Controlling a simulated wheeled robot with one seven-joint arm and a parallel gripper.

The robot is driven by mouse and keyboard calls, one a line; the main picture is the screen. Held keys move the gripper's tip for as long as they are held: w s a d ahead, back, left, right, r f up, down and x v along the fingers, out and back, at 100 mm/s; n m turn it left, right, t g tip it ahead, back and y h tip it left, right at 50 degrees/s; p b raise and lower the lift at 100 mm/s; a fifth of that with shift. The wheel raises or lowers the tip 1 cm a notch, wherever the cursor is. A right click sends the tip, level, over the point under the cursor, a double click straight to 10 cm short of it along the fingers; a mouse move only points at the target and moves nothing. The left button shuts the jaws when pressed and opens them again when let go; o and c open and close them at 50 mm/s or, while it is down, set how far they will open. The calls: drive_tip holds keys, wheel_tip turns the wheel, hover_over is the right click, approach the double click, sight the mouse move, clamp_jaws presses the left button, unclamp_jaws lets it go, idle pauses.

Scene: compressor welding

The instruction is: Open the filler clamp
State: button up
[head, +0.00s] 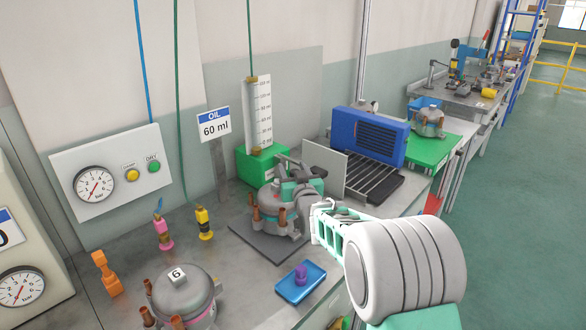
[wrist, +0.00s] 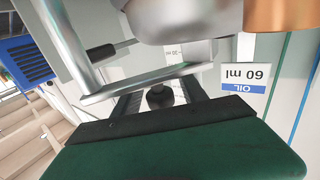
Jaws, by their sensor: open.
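The filler clamp (head: 289,163) shows as grey metal bars above the compressor on the dark plate, in front of the green filler block. In the wrist view, its metal bar handle (wrist: 140,85) runs across in front of my gripper (wrist: 158,93). My gripper's two dark fingers are apart, and the bar crosses at their tips; I cannot tell if they touch it. A dark round knob (wrist: 160,97) shows between the fingers. In the head view my wrist reaches in from the right and hides part of the compressor (head: 268,212) and clamp.
The oil measuring column (head: 258,112) stands behind, beside the 60 ml oil sign (head: 214,124). Another compressor (head: 183,293) marked 6 is at the front left. A blue tray (head: 300,284) lies in front. A blue cooler unit (head: 368,136) stands to the right.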

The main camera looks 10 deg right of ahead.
clamp_jaws()
idle(0.5)
idle(0.9)
